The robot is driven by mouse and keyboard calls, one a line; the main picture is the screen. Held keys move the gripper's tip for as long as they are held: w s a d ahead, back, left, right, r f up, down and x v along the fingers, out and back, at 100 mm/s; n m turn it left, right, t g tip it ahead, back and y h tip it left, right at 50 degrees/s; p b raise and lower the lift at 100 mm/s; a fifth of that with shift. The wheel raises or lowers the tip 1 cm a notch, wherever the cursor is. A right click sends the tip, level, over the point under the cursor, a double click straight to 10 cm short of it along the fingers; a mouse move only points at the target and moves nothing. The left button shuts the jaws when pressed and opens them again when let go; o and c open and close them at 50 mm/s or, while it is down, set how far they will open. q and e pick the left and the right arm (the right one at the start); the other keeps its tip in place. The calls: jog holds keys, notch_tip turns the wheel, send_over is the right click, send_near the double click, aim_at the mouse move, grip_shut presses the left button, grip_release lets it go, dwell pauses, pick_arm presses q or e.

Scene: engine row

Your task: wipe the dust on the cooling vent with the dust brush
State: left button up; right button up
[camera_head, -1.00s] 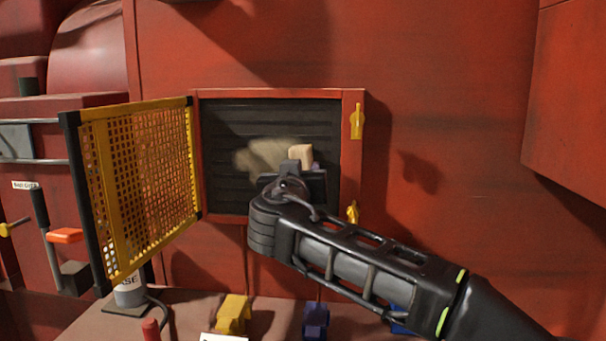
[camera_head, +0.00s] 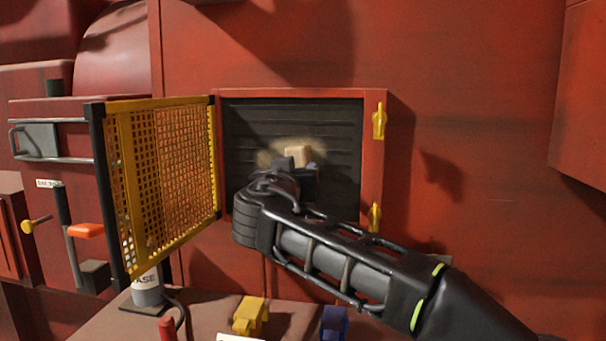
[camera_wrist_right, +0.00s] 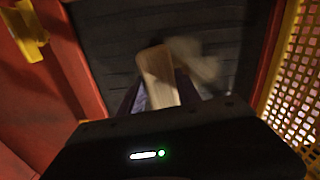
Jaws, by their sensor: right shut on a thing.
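The cooling vent (camera_head: 335,125) is a dark slatted panel in a red frame. A pale dust patch (camera_head: 270,158) shows on its middle, and part of it is hidden behind my gripper. The dust also shows in the right wrist view (camera_wrist_right: 205,66). My right gripper (camera_head: 297,168) is in front of the vent, shut on the dust brush (camera_head: 296,154), whose pale wooden block also shows in the right wrist view (camera_wrist_right: 157,75). The brush is at the dust patch; I cannot tell whether its bristles touch the vent. My left gripper is not in view.
A yellow mesh door (camera_head: 170,180) stands open left of the vent. Yellow latches (camera_head: 379,121) sit on the frame's right side. Below are a ledge with a yellow block (camera_head: 251,315), a blue block (camera_head: 334,323) and a grease can (camera_head: 147,288).

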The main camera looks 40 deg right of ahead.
jog(key=shift+w+a+b, duration=0.15)
jog(key=shift+w+a, duration=0.2)
jog(key=shift+w, duration=0.25)
jog(key=shift+w+a+b, duration=0.15)
jog(key=shift+w+a, duration=0.2)
jog(key=shift+w, duration=0.2)
jog(key=w+a, duration=0.1)
jog(key=w+a+b, duration=0.1)
jog(key=w, duration=0.1)
jog(key=shift+a, duration=0.15)
jog(key=shift+w, duration=0.1)
jog(key=shift+w+a, duration=0.45)
jog(key=shift+w, duration=0.25)
jog(key=shift+w+a, duration=0.45)
jog(key=shift+w, duration=0.2)
jog(key=shift+w+a, duration=0.1)
jog(key=shift+w, duration=0.05)
